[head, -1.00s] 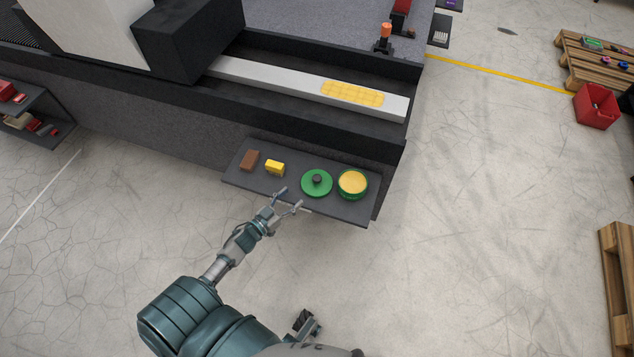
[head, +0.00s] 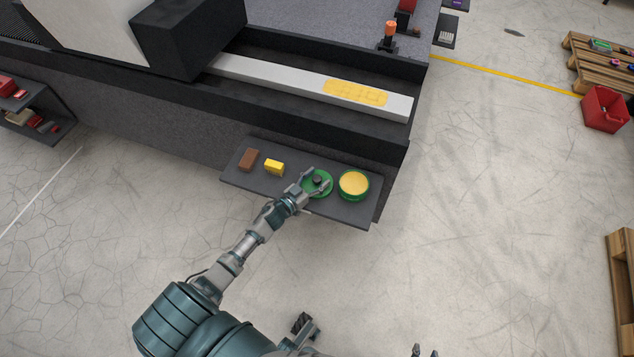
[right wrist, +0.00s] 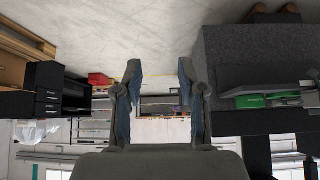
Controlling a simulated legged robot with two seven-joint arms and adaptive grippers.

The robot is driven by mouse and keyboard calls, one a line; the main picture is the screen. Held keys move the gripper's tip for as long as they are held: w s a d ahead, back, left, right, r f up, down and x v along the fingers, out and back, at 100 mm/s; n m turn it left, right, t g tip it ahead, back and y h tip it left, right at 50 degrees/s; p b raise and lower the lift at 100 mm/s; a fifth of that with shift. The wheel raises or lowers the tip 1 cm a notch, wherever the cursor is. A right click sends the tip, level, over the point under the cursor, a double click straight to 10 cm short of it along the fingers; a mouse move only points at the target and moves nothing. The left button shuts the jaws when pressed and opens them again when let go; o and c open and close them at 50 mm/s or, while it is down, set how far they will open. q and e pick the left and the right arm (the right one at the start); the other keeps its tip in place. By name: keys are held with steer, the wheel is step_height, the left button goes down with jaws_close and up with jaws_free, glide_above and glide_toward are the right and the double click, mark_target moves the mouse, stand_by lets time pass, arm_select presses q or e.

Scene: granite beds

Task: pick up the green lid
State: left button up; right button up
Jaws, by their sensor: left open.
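The green lid (head: 327,193), round with a dark knob (head: 317,179), lies on the dark grey shelf (head: 345,213) fixed to the side of the granite bed. My left gripper (head: 318,178) is open, with its two fingers over the lid on either side of the knob. It partly covers the lid, and I cannot tell whether the fingers touch the knob. A green round tub (head: 354,184) with yellow contents stands just right of the lid. My right gripper (right wrist: 159,75) is open and empty in the right wrist view.
A yellow block (head: 274,167) and a brown block (head: 249,159) lie on the shelf left of the lid. The granite bed (head: 200,130) rises behind the shelf. A red bin (head: 603,110) and wooden pallets stand far right. The floor right of the shelf is clear.

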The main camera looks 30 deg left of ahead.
arm_select(q)
steer(key=shift+d, duration=0.1)
steer(key=shift+d+r, duration=0.1)
steer(key=c, duration=1.1)
steer(key=shift+c, duration=0.2)
steer(key=shift+a, duration=0.2)
